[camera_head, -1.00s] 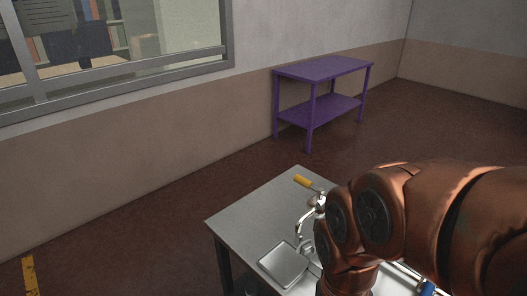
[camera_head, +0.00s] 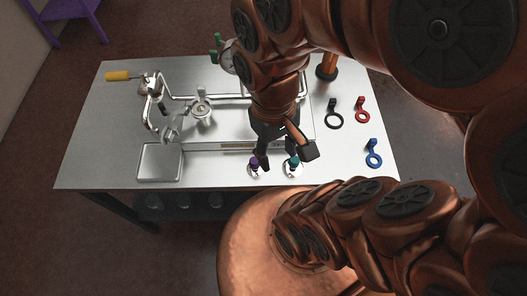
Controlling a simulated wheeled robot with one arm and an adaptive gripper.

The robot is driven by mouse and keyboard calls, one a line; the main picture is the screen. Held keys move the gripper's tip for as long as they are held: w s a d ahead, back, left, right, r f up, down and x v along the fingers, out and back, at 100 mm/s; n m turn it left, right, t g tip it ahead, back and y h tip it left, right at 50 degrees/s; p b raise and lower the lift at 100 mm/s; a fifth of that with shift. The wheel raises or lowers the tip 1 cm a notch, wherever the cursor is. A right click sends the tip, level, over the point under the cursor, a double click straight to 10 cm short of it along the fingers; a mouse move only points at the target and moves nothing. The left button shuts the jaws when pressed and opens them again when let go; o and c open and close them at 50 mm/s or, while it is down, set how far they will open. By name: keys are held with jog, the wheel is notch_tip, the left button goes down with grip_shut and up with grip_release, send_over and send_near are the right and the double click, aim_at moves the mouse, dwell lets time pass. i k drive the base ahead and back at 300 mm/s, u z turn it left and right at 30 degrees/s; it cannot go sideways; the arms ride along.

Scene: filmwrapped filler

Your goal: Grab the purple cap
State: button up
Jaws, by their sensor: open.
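The small purple cap (camera_head: 253,162) sits on a round pale base near the front edge of the metal table, left of a similar teal cap (camera_head: 294,161). My gripper (camera_head: 277,154) points down just above the two caps. It is open, with one dark finger close to the purple cap and the other close to the teal one. I see nothing held between the fingers. I cannot tell whether a finger touches either cap.
The metal table (camera_head: 85,160) carries a pipe fixture with a yellow handle (camera_head: 118,76) and a square metal plate (camera_head: 160,163) on the left. Black (camera_head: 334,118), red (camera_head: 362,112) and blue (camera_head: 373,155) ring-shaped pieces lie on the right.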

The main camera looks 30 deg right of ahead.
aim_at(253, 169)
jog(key=z, duration=0.7)
jog(key=k, duration=1.5)
jog(key=u, duration=1.55)
